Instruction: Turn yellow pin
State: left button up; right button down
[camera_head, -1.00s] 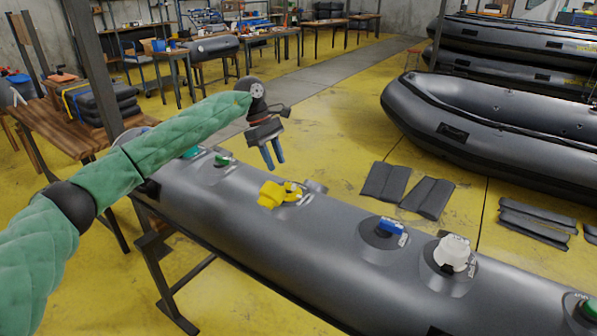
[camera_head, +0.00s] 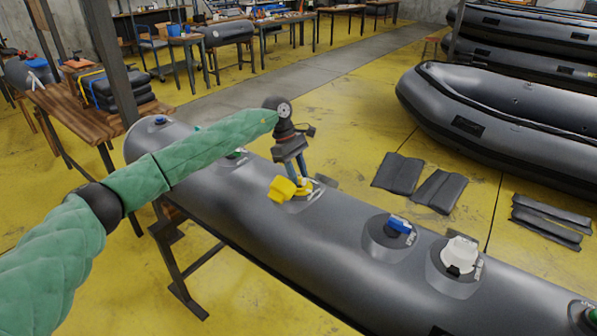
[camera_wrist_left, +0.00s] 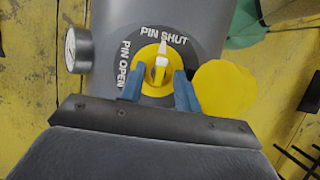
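The yellow pin (camera_wrist_left: 159,66) sits in a round dark valve plate marked "PIN SHUT" and "PIN OPEN" (camera_wrist_left: 137,40). Its white pointer is toward "PIN SHUT" in the left wrist view. A yellow cap (camera_wrist_left: 226,88) hangs open beside it; the cap (camera_head: 282,189) also shows in the head view. My left gripper (camera_wrist_left: 160,88) is open, its two blue fingers on either side of the pin's near part. I cannot tell whether they touch it. In the head view the left gripper (camera_head: 297,172) is down at the yellow valve. My right gripper is out of view.
The valve is on a long grey inflatable tube (camera_head: 330,225) lying on a metal stand. A blue valve (camera_head: 399,225) and a white valve (camera_head: 460,255) stand farther right. A round gauge (camera_wrist_left: 78,49) is close to the left of the valve plate in the wrist view.

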pick_arm(q)
jog(key=shift+d+f, duration=0.15)
jog(key=shift+f, duration=0.15)
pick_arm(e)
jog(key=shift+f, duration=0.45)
pick_arm(q)
grip_shut()
